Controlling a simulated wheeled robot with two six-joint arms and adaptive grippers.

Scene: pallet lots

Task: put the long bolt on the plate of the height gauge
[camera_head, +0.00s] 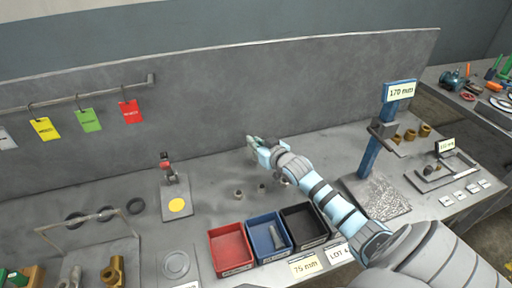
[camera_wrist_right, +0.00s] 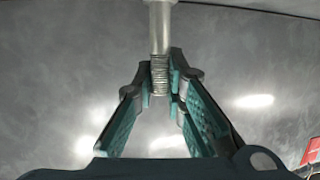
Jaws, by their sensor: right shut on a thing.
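My right gripper (camera_head: 256,147) reaches over the back middle of the bench, in front of the grey back panel. In the right wrist view, the right gripper (camera_wrist_right: 160,84) is shut on the long bolt (camera_wrist_right: 159,30). The fingertips grip its threaded end, and the smooth grey shank runs away from them beyond the top of the picture. The height gauge has a blue post (camera_head: 370,155) with a 170 mm sign and a speckled grey plate (camera_head: 380,200) at its foot. The plate looks bare and lies to the right of the gripper. My left gripper is not in view.
Red (camera_head: 230,250), blue (camera_head: 268,238) and black (camera_head: 305,226) bins stand at the front; a grey bolt-like part lies in the blue one. Small upright metal parts (camera_head: 238,193) stand behind them. Coloured tags (camera_head: 89,120) hang at the left. Brass parts (camera_head: 411,135) stand behind the gauge.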

